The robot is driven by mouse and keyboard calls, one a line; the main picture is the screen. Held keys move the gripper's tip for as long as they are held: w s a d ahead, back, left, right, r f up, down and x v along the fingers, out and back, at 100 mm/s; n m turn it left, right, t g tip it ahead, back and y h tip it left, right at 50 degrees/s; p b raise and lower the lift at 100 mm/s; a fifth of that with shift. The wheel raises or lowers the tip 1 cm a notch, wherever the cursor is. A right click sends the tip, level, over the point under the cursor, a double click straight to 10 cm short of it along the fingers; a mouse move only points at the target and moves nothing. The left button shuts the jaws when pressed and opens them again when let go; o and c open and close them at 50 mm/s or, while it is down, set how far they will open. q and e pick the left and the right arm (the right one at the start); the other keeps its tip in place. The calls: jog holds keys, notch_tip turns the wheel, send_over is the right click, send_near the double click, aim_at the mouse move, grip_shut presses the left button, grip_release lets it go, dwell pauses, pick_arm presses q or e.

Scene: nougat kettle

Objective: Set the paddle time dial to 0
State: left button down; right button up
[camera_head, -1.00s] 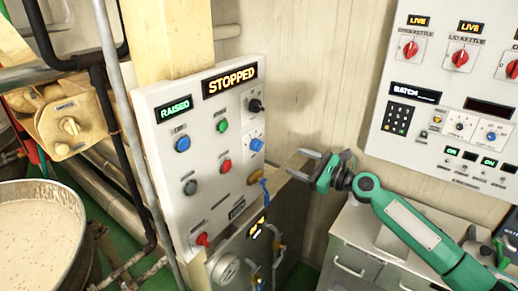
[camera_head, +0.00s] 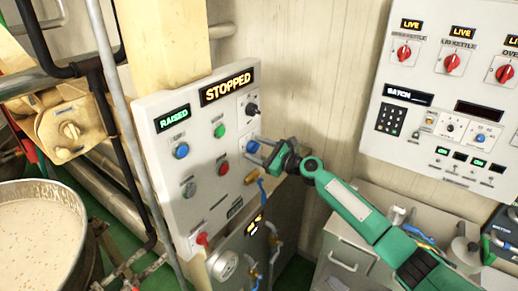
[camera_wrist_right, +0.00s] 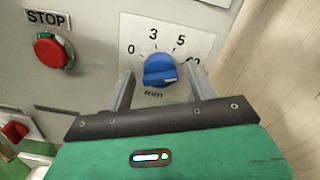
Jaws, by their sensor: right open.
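The paddle time dial is a blue knob (camera_wrist_right: 159,68) on a white plate marked 0, 3, 5, a partly covered figure at the right, and "min". Its white mark points to the lower right, near the partly covered figure. In the head view the blue dial (camera_head: 252,147) sits on the right side of the control panel (camera_head: 205,212). My right gripper (camera_head: 262,150) is open in front of it. In the wrist view the gripper's fingers (camera_wrist_right: 158,82) stand on either side of the knob, apart from it. My left gripper is not in view.
A red STOP button (camera_wrist_right: 52,51) is left of the dial. A black knob (camera_head: 252,109) is above it, and a yellow fitting (camera_head: 251,177) below. A beige wall is to the right, with a second panel (camera_head: 440,165) further right. A kettle (camera_head: 40,235) stands at lower left.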

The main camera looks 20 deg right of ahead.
jog(key=c, duration=1)
